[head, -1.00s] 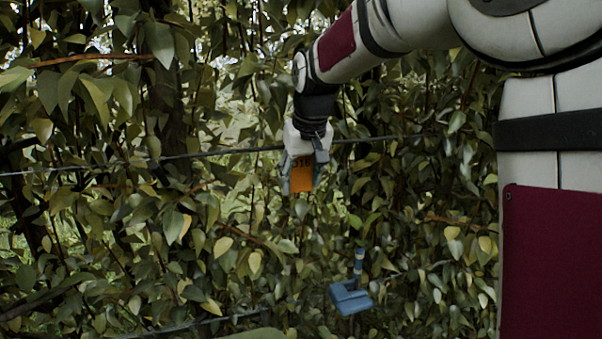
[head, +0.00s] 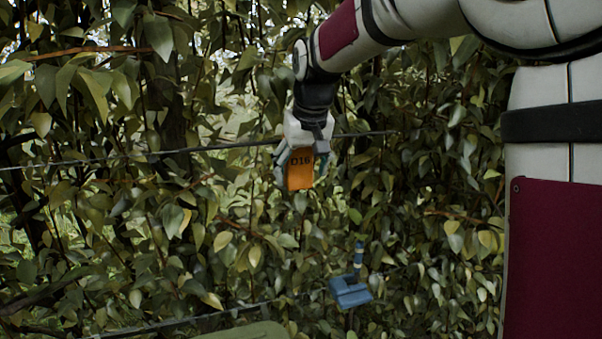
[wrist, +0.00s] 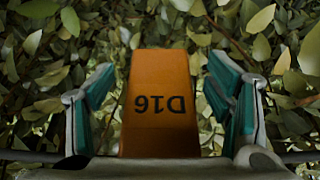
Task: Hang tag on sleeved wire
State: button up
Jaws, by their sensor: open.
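An orange tag (head: 300,174) marked D16 hangs upright between the spread fingers of my gripper (head: 299,179). In the wrist view the tag (wrist: 160,85) shows upside down, with a gap to the teal-padded finger on each side. My gripper is open and points down around the tag. The upper wire (head: 210,148) runs across the leaves and passes at the height of the tag's top edge. It shows low on both sides in the wrist view (wrist: 30,156). The tag's top is hidden by the palm, so I cannot tell how it meets the wire.
Dense pear leaves (head: 230,215) lie behind and around my gripper. A blue device on a post (head: 350,291) stands below right. A lower wire (head: 200,318) crosses near the bottom, with a greenish rounded surface (head: 245,332) beside it.

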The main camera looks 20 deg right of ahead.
jog(key=v, duration=1.1)
jog(key=s+f, duration=0.5)
jog(key=s, duration=0.3)
jog(key=s+f+b, duration=0.1)
jog(key=s+f, duration=0.3)
jog(key=s, duration=0.4)
jog(key=s+f+t+b, duration=0.1)
jog(key=s+f, duration=0.4)
jog(key=s, duration=0.4)
jog(key=shift+f, duration=0.35)
